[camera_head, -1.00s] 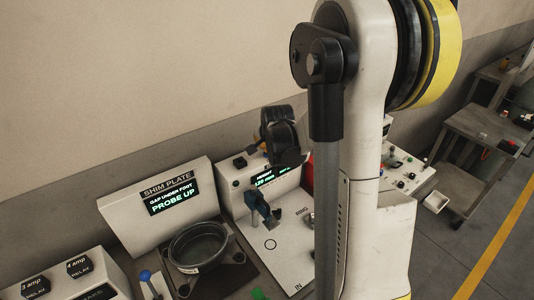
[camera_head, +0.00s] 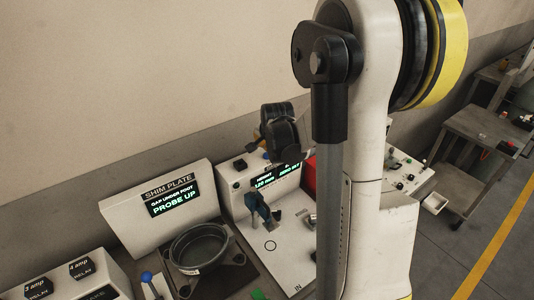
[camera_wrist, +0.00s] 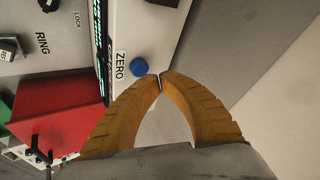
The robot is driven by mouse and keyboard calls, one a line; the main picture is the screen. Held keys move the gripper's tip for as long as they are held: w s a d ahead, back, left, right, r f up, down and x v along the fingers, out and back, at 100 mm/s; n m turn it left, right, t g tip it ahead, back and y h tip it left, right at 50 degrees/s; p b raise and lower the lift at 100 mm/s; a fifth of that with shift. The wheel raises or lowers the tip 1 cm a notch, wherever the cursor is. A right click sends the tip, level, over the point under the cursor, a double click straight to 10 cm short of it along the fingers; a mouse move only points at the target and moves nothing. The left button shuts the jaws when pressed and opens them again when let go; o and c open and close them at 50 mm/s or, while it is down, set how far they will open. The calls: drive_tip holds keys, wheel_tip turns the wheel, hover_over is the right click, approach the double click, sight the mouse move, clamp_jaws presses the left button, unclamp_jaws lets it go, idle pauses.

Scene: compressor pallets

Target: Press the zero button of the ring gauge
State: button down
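The zero button is a round blue button (camera_wrist: 140,67) beside the printed word ZERO on a white housing in the wrist view. My gripper (camera_wrist: 160,78) has its two yellow fingers meeting at the tips, with nothing between them. The tips are just right of the button in that picture; whether they touch it I cannot tell. In the head view my gripper (camera_head: 252,146) is above the white gauge housing (camera_head: 239,180) with lit green displays, partly hidden by my dark wrist. I cannot make out the button clearly there.
A red block (camera_wrist: 62,102) stands beside the housing in the wrist view. The SHIM PLATE panel (camera_head: 170,207), a dark round dish (camera_head: 199,245) and a blue clamp-like part (camera_head: 262,208) are near in the head view. A wall stands behind.

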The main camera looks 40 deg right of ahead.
sight(265, 153)
drive_tip(key=shift+r+p, duration=1.8)
drive_tip(key=shift+r, duration=0.75)
